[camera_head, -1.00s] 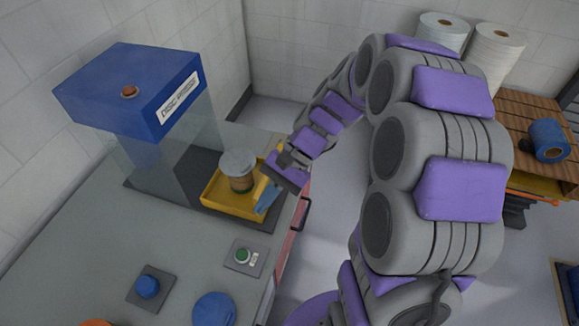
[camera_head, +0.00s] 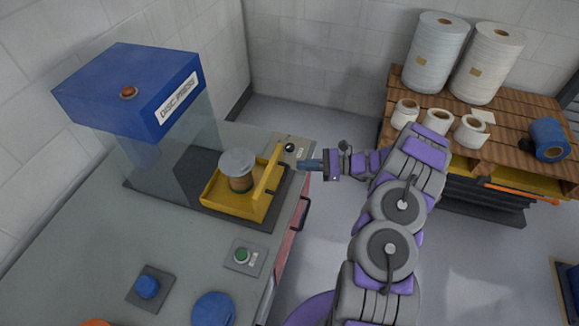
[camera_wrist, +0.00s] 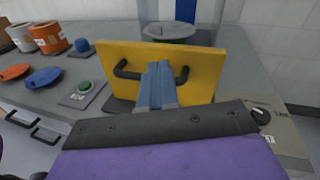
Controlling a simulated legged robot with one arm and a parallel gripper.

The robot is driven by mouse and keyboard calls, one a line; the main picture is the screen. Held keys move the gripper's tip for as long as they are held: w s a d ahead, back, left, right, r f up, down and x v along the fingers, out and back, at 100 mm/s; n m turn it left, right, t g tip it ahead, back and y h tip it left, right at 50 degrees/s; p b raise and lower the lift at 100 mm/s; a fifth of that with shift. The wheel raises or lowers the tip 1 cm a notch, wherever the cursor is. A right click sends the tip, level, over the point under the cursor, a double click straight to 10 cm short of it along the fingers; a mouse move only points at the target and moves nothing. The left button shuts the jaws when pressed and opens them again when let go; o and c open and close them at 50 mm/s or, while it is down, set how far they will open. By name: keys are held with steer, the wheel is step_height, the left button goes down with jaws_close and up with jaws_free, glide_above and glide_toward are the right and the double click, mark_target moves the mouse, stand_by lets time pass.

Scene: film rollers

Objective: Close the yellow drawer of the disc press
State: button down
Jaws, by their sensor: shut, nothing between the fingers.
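The disc press (camera_head: 135,90) has a blue top and clear walls and stands on the grey counter. Its yellow drawer (camera_head: 228,204) is pulled out toward the right, with a lidded container (camera_head: 238,170) standing in it. My gripper (camera_head: 303,165) is shut and empty, to the right of the drawer front and apart from it in the head view. In the wrist view, my gripper's blue fingers (camera_wrist: 157,85) point at the yellow drawer front (camera_wrist: 208,72), in front of its black handle (camera_wrist: 128,70). The grey lid (camera_wrist: 170,32) shows behind the front.
A green button (camera_head: 242,256), a blue button (camera_head: 147,287) and a blue disc (camera_head: 214,309) are on the counter. A black knob (camera_head: 289,147) sits near the drawer. A wooden pallet (camera_head: 400,85) with white rolls stands at the right. Floor between is clear.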

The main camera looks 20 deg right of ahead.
mark_target(286, 166)
steer(key=d+f+m+t+h, duration=0.1)
steer(key=d+f+m+t, duration=0.35)
steer(key=d+f, duration=0.4)
steer(key=x, duration=0.4)
steer(key=b+x, duration=0.1)
steer(key=x, duration=0.4)
steer(key=f+b+x, duration=0.1)
steer(key=x, duration=0.4)
steer(key=shift+s, duration=0.15)
steer(key=shift+a, duration=0.1)
steer(key=shift+w+a, duration=0.3)
steer(key=shift+a, duration=0.15)
steer(key=b+x, duration=0.2)
steer(key=x, duration=0.6)
steer(key=b+x, duration=0.2)
steer(key=x, duration=0.6)
steer(key=f+b+x, duration=0.1)
steer(key=b+x, duration=0.2)
steer(key=x, duration=0.5)
steer(key=shift+w+a, duration=0.2)
steer(key=shift+a, duration=0.05)
steer(key=shift+w+a+r, duration=0.1)
steer(key=shift+a, duration=0.05)
steer(key=shift+w+r, duration=0.1)
steer(key=shift+r, duration=0.1)
steer(key=shift+a, duration=0.1)
